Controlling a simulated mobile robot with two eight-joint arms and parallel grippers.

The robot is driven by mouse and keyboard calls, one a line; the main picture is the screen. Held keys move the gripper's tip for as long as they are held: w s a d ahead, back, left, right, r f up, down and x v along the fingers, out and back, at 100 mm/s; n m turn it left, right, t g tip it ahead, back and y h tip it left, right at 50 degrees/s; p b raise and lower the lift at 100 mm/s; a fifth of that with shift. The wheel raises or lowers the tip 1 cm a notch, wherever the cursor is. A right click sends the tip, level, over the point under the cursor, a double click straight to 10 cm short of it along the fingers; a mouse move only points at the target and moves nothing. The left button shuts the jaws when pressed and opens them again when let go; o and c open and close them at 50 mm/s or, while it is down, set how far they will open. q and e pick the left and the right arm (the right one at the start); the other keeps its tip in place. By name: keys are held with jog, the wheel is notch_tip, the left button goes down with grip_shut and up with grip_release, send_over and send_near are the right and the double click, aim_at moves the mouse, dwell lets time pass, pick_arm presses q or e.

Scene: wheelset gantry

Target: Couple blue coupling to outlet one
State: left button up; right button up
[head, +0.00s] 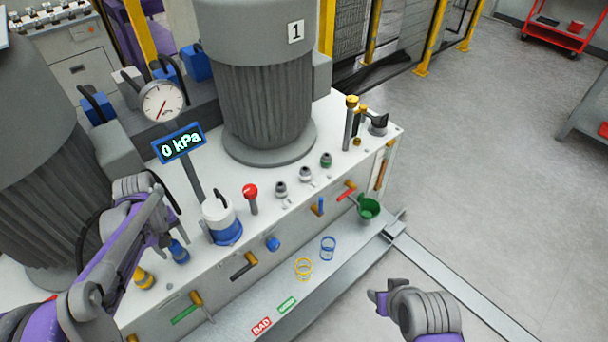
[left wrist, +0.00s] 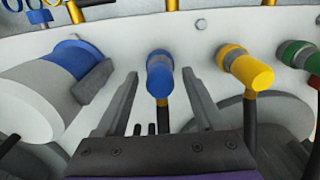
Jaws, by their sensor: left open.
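The blue coupling (head: 179,250) stands on the white bench top, left of the white-and-blue canister (head: 221,220). In the left wrist view the blue coupling (left wrist: 160,75) lies between the two spread fingers of my left gripper (head: 165,238), with a gap visible on each side. The left gripper is open and empty. Three silver fittings stand in a row right of the red knob (head: 250,190): a near one (head: 281,188), a middle one (head: 305,174) and a far one with green (head: 326,160). Outlet numbers cannot be read. My right gripper (head: 379,299) hangs over the floor; its jaws are unclear.
A yellow coupling (head: 143,278) and, in the left wrist view, a green coupling (left wrist: 298,58) stand beside the blue one. A gauge (head: 162,101) and a "0 kPa" display (head: 179,143) rise behind. Blue rings (head: 328,247) and yellow rings (head: 303,268) lie on the front ledge.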

jog(key=shift+f, duration=0.1)
dwell(0.7)
pick_arm(q)
grip_shut()
dwell(1.1)
jog(key=shift+r, duration=0.1)
jog(key=shift+r+p, duration=1.45)
jog(key=shift+r, duration=1.5)
pick_arm(e)
jog(key=shift+w+r, duration=0.25)
jog(key=shift+r, duration=0.45)
jog(key=shift+w+r, duration=0.2)
jog(key=shift+r, duration=0.45)
jog(key=shift+w+r, duration=0.25)
jog(key=shift+r, duration=0.45)
